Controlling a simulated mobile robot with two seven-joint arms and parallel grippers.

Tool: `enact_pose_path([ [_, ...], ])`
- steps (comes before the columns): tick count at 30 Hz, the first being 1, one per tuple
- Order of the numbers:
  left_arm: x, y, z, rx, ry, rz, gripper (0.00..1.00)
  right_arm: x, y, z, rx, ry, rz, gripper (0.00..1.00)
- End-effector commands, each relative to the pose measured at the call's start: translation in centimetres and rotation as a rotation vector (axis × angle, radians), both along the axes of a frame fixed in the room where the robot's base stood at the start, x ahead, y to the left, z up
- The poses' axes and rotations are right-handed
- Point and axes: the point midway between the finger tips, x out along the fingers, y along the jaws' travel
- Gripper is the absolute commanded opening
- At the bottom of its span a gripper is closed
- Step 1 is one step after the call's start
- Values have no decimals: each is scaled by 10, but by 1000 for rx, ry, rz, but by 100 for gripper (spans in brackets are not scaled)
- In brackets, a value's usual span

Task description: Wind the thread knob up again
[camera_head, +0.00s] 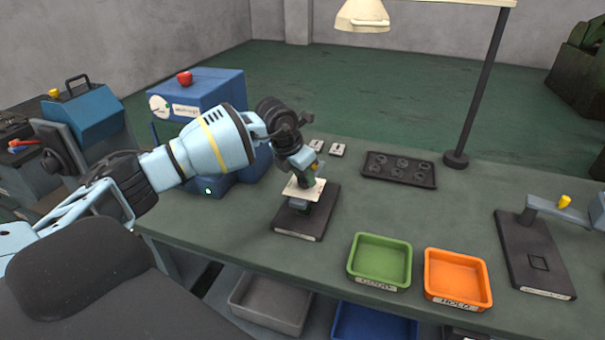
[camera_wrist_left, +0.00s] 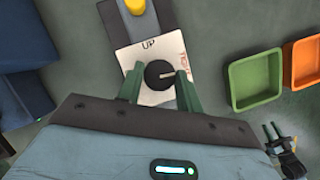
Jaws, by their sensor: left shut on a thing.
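The thread knob (camera_wrist_left: 159,75) is a round black knob with a pale pointer line, set on a white card (camera_wrist_left: 128,55) marked "UP". In the left wrist view the pointer line points right. My left gripper (camera_wrist_left: 159,84) has its two green fingers on either side of the knob and is shut on it. In the head view my left gripper (camera_head: 308,173) reaches down over the white card (camera_head: 303,190) on a small stand with a dark base (camera_head: 300,222). The knob is hidden there by the gripper. My right gripper does not clearly show in the head view.
A green tray (camera_head: 380,287) and an orange tray (camera_head: 458,303) stand right of the stand. A dark tray with round recesses (camera_head: 372,166) lies behind. A lamp post (camera_head: 478,95) rises at the back. Another device (camera_head: 512,236) stands at right. A blue machine (camera_head: 215,90) is at left.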

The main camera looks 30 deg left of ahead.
Motion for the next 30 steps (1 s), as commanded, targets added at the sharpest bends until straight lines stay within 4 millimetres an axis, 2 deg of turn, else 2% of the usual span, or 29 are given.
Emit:
enact_pose_path([
  [13,0,0,0,-1,1,7,13,1,0,1,0,-2,0,36],
  [14,0,0,0,-1,1,7,39,1,0,1,0,-2,0,36],
  [18,0,0,0,-1,1,7,57,1,0,1,0,-2,0,36],
  [26,0,0,0,-1,1,7,57,1,0,1,0,-2,0,36],
  [30,-3,1,7,0,0,8,57,-1,0,-1,1,2,0,36],
])
